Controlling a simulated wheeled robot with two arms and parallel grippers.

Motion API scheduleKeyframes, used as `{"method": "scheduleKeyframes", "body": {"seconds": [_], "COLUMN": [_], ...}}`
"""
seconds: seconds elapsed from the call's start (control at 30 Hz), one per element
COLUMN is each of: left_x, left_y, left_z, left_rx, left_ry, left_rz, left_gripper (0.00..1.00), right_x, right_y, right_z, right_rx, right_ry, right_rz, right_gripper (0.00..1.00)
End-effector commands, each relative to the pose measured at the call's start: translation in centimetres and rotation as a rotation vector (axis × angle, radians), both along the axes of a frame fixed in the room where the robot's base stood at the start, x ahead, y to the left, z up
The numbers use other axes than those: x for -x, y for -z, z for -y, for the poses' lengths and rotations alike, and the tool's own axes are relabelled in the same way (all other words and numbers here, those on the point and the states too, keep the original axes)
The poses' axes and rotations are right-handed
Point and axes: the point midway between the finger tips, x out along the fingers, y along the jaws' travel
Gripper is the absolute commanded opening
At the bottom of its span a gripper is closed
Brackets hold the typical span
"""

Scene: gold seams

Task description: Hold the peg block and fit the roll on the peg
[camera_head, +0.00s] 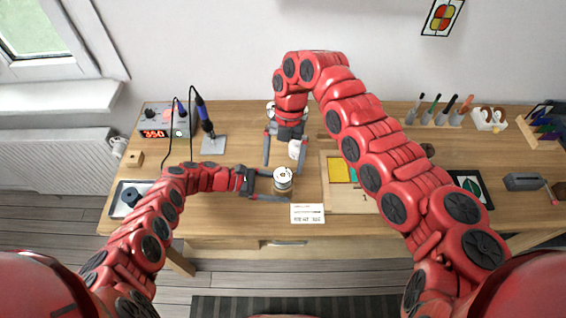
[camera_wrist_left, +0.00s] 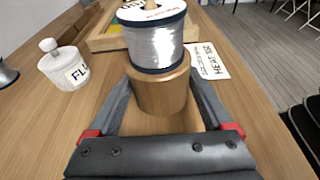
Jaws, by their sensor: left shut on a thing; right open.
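The peg block (camera_wrist_left: 160,92) is a round wooden block standing on the table, between the fingers of my left gripper (camera_head: 279,187), which is shut on it. The roll (camera_wrist_left: 158,42) is a spool of silvery wire with dark blue rims and a white label. It sits upright on top of the block, and the wooden peg tip (camera_wrist_left: 151,4) shows at its centre. In the head view the roll (camera_head: 283,174) hides most of the block. My right gripper (camera_head: 284,164) is open and empty just behind the roll, fingers pointing down, apart from it.
A white lidded flux jar (camera_wrist_left: 64,68) stands behind the block, close to my right fingers. A white card (camera_head: 307,214) lies at the table's front edge. A wooden frame with coloured glass (camera_head: 350,198) is to the right. A soldering station (camera_head: 155,122) and tray (camera_head: 118,205) are left.

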Motion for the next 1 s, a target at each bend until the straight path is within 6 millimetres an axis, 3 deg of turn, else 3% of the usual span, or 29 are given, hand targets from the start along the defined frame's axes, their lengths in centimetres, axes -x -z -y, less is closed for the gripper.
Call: {"method": "scheduleKeyframes", "body": {"seconds": [0.43,0.47,0.53,0.83,1.0], "left_x": [0.0,0.0,0.0,0.0,0.0], "left_y": [0.0,0.0,0.0,-0.1,-0.5], "left_z": [0.0,0.0,0.0,-0.2,-1.5], "left_rx": [0.001,0.001,0.001,0.0,0.001], "left_ry": [0.0,0.0,0.0,0.0,0.0], "left_rz": [0.0,0.0,0.0,0.0,-0.001], "left_gripper": [0.53,0.88,1.0,1.0,1.0], "right_x": [0.0,0.0,0.0,0.0,0.0], "right_y": [0.1,0.1,0.1,0.1,0.1], "right_z": [0.0,0.0,0.0,0.0,0.0], "right_rx": [0.0,0.0,0.0,0.0,0.0], "right_ry": [0.0,0.001,0.0,0.001,0.001], "right_rz": [-0.001,-0.001,-0.001,-0.001,-0.001], "right_gripper": [1.0,1.0,1.0,1.0,1.0]}}
